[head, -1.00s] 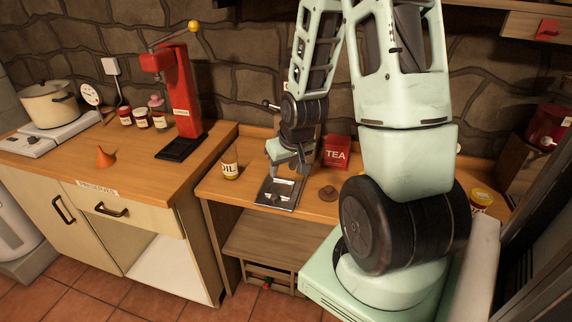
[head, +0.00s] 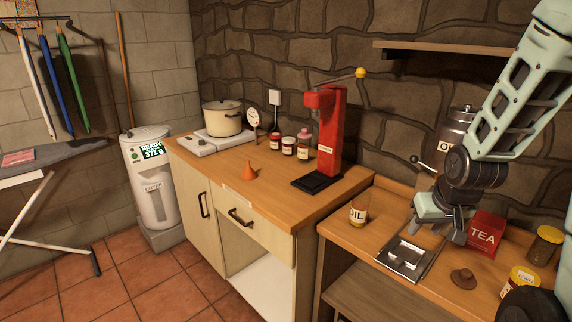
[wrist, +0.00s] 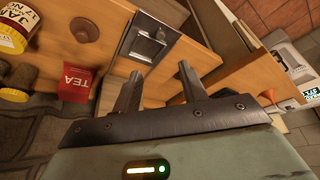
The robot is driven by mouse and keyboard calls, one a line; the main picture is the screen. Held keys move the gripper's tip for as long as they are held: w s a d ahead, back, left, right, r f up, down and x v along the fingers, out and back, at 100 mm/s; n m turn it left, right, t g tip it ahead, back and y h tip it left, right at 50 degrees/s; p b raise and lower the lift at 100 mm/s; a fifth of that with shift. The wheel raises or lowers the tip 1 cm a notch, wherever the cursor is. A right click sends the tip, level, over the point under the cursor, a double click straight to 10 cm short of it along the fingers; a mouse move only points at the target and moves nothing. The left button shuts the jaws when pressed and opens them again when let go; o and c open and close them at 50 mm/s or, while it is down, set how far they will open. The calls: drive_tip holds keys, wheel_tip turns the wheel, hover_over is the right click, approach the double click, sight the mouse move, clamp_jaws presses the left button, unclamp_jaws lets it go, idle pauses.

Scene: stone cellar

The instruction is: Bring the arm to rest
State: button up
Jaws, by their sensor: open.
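My gripper (head: 442,228) hangs above the lower wooden bench, just behind the metal tray (head: 383,262) and left of the red tea tin (head: 486,236). In the wrist view its two fingers (wrist: 160,90) stand apart with nothing between them. The tray (wrist: 133,45), the tea tin (wrist: 76,82) and a small brown knobbed object (wrist: 84,30) show beyond them. My arm reaches in from the upper right of the head view, and its base end is mostly out of that view.
An oil jar (head: 358,212) stands left of the tray. A yellow-lidded jar (head: 523,281) stands at right. A metal oil tank (head: 455,125) is behind my wrist. The higher counter (head: 285,205) at left carries a red press (head: 326,130), and a wall shelf (head: 450,47) hangs above.

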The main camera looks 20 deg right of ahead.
drive_tip(key=s+a+r+n+g+y, duration=0.15)
drive_tip(key=a+n, duration=0.25)
drive_tip(key=a, duration=1)
drive_tip(key=s+a+r+n+g+y, duration=0.1)
drive_tip(key=s+a+r+n, duration=0.3)
drive_tip(key=a, duration=1)
drive_tip(key=s+a+n+g, duration=0.1)
drive_tip(key=s+a+n, duration=0.3)
drive_tip(key=s+a, duration=0.3)
drive_tip(key=shift+s+a+r, duration=0.15)
drive_tip(key=shift+s+r, duration=0.3)
drive_tip(key=shift+s, duration=0.3)
drive_tip(key=shift+g, duration=0.25)
